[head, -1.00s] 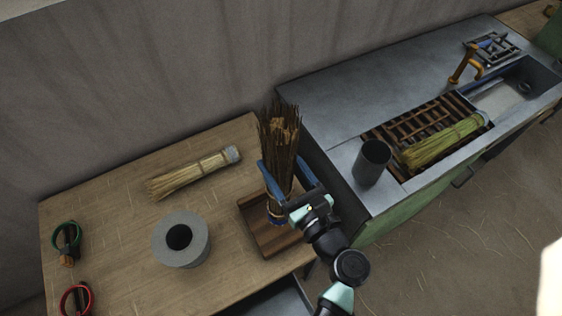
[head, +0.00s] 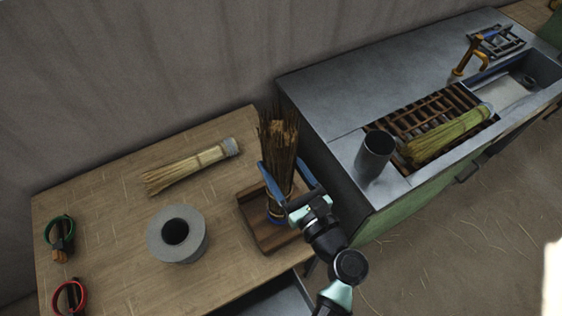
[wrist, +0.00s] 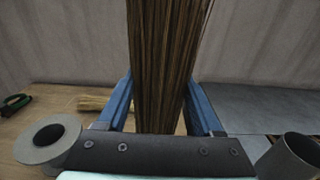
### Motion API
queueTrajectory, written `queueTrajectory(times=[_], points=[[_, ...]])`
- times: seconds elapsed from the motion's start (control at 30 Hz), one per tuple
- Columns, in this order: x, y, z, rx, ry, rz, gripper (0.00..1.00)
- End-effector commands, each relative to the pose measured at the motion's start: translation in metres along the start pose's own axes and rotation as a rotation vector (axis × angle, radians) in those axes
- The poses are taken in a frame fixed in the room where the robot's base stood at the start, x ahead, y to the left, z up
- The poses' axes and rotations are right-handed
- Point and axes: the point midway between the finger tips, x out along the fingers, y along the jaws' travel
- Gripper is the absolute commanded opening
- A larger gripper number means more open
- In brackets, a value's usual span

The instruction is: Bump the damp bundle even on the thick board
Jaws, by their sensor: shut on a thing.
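The damp bundle (head: 278,140) is dark brown and stands upright, its brushy ends up, over the thick board (head: 262,230). The board is dark wood at the right end of the wooden table. My gripper (head: 288,178) is shut on the bundle, with a blue finger on either side of it. In the wrist view the bundle (wrist: 165,60) rises between the two fingers (wrist: 160,105). The lower end is at the board; whether it touches the wood is hard to tell.
A grey ring (head: 178,233) stands left of the board. A pale bundle (head: 190,165) lies behind it. Green (head: 59,235) and red (head: 70,297) handled tools lie at the far left. A dark cup (head: 374,156) and a greenish bundle (head: 447,135) are on the metal sink unit (head: 350,85).

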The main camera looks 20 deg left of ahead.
Motion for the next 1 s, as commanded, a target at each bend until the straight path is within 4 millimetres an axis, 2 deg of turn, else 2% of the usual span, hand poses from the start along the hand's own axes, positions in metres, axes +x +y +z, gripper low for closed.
queueTrajectory(times=[0.03,0.33,0.8,1.0], points=[[0.0,0.0,-0.005,0.0,-0.001,0.0,0.28],[0.0,0.0,0.0,0.0,0.0,0.0,0.28],[0.0,0.0,0.044,0.0,-0.001,0.0,0.28],[-0.001,0.0,0.048,0.0,-0.001,0.0,0.28]])
